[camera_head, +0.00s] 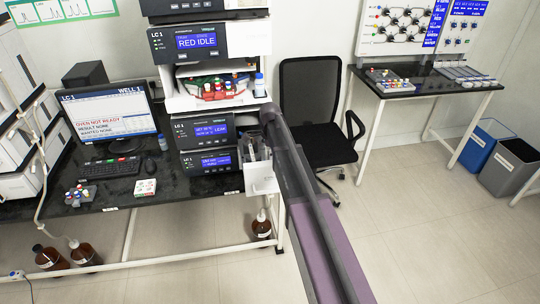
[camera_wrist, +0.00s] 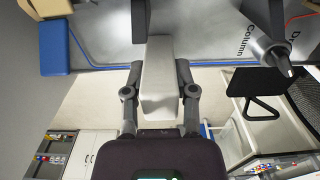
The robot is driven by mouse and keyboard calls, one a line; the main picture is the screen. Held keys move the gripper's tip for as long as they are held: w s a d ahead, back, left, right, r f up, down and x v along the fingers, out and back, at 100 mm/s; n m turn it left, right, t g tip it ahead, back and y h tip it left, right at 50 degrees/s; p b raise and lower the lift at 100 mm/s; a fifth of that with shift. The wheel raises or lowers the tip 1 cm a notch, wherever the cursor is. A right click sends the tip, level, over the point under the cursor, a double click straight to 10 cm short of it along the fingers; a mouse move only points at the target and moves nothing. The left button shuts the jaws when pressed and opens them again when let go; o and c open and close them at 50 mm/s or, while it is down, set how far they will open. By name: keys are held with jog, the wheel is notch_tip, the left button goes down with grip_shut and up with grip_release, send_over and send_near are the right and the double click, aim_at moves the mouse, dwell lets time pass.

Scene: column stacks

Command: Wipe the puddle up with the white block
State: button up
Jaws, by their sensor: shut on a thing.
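My gripper (camera_wrist: 160,72) is shut on the white block (camera_wrist: 158,88), a long pale block between its fingers in the wrist view. The block's far end reaches toward a grey surface (camera_wrist: 190,52) printed with "Column". I cannot make out the puddle in either view. The lower module's display (camera_head: 208,131) reads "LEAK".
A black chair (camera_head: 312,110) stands right of the stack. A monitor (camera_head: 108,115) stands left on the dark bench.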

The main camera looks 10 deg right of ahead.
jog(key=shift+w, duration=0.1)
jog(key=shift+w, duration=1.1)
jog(key=shift+s, duration=0.15)
jog(key=shift+s, duration=1.1)
jog(key=shift+s, duration=0.15)
jog(key=shift+s, duration=0.9)
jog(key=shift+w, duration=0.2)
jog(key=shift+w, duration=0.95)
